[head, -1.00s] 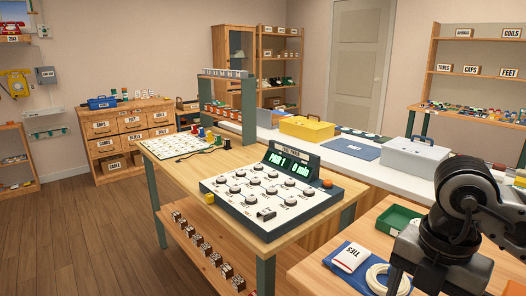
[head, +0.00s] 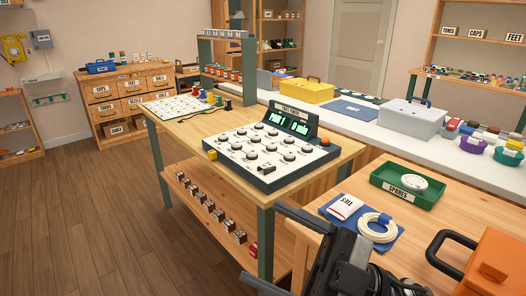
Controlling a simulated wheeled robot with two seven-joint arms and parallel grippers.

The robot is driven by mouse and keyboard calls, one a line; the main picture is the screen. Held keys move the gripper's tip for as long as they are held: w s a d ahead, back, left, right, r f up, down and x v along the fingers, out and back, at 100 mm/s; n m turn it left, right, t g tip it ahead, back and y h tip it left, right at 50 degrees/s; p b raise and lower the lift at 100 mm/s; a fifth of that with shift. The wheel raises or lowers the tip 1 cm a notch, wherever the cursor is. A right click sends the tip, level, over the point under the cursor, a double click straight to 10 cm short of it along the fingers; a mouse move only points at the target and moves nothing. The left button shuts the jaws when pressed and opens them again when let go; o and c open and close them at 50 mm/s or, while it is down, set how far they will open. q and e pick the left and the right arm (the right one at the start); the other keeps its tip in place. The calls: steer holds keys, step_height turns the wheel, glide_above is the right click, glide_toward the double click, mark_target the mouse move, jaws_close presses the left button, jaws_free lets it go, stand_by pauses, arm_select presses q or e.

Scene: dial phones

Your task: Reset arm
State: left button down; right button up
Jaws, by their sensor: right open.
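My right gripper (head: 262,244) shows at the bottom centre of the head view, dark and pointing left. Its two fingers are apart and nothing shows between them. It is in front of the wooden workbench (head: 350,148), near its front leg, and beside the right-hand table's near left edge (head: 300,208). Most of my right arm is cut off by the lower edge. My left gripper is out of view. The dial panel (head: 268,150) with a lit green display sits on the workbench, apart from the gripper.
On the right-hand table are a green SPARES tray (head: 415,199) holding a white round part, a blue mat (head: 388,240) with a white coil and a TES-labelled item, and an orange case (head: 495,265). A lower shelf (head: 195,178) holds several small blocks. The floor at left is clear.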

steer(key=w+d+f+m+t+h, duration=0.3)
steer(key=d+f+m+t+h, duration=0.2)
steer(key=f+m+t+h, duration=0.3)
steer(key=w+d+f+m+t+h, duration=0.2)
steer(key=d+f+m+t+h, duration=0.25)
steer(key=f+m+h, duration=0.5)
steer(key=s+d+f+m+g+h, duration=0.2)
steer(key=s+f+m+g, duration=0.2)
steer(key=s+f, duration=0.5)
step_height(320, 180, down, 4)
steer(key=shift+d+r+g, duration=0.1)
steer(key=shift+d+g, duration=0.05)
steer(key=shift+g, duration=0.9)
